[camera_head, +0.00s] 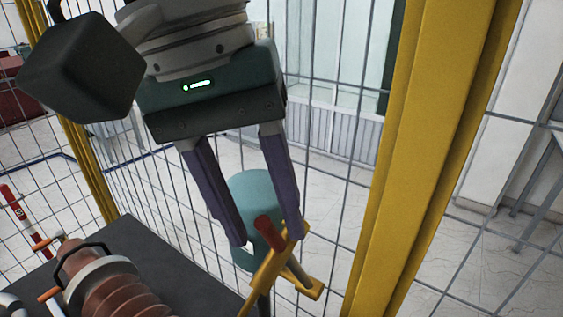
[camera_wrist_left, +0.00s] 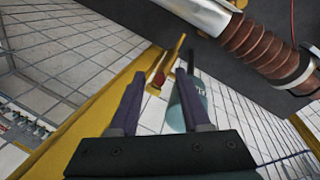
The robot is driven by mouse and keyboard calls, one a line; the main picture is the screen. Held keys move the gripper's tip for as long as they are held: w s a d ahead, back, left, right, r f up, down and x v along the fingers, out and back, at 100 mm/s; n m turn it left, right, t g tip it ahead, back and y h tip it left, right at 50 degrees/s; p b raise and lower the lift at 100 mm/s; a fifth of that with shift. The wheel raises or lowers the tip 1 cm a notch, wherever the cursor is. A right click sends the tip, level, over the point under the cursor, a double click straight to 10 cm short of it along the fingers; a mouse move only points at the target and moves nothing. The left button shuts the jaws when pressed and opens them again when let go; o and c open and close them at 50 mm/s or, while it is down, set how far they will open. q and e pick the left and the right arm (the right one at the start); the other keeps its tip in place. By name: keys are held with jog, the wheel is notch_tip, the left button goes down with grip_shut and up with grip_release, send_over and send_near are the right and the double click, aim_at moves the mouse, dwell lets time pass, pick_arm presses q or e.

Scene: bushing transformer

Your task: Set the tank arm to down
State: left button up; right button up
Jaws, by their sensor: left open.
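A teal cylindrical tank (camera_head: 252,190) stands behind my left gripper's fingers. A yellow bracket arm (camera_head: 262,278) is in front of it, with a red-tipped grey rod (camera_head: 268,230) standing up at a tilt. I cannot tell which of these parts is the tank arm. My left gripper (camera_head: 269,238) is open and points down, its fingertips on either side of the red tip. In the left wrist view the open fingers (camera_wrist_left: 161,76) frame the red tip (camera_wrist_left: 158,79), and the teal tank (camera_wrist_left: 187,100) is partly hidden behind the right finger. Contact cannot be told.
A dark tabletop (camera_head: 180,270) carries a ribbed brown bushing (camera_head: 125,296) at the lower left. A wire mesh fence with a thick yellow post (camera_head: 425,150) stands close on the right. A red and white striped bar (camera_head: 18,212) is at the far left.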

pick_arm(q)
jog(key=shift+d+f, duration=0.1)
jog(key=shift+f, duration=0.45)
jog(key=shift+c, duration=0.2)
grip_shut()
dwell(0.9)
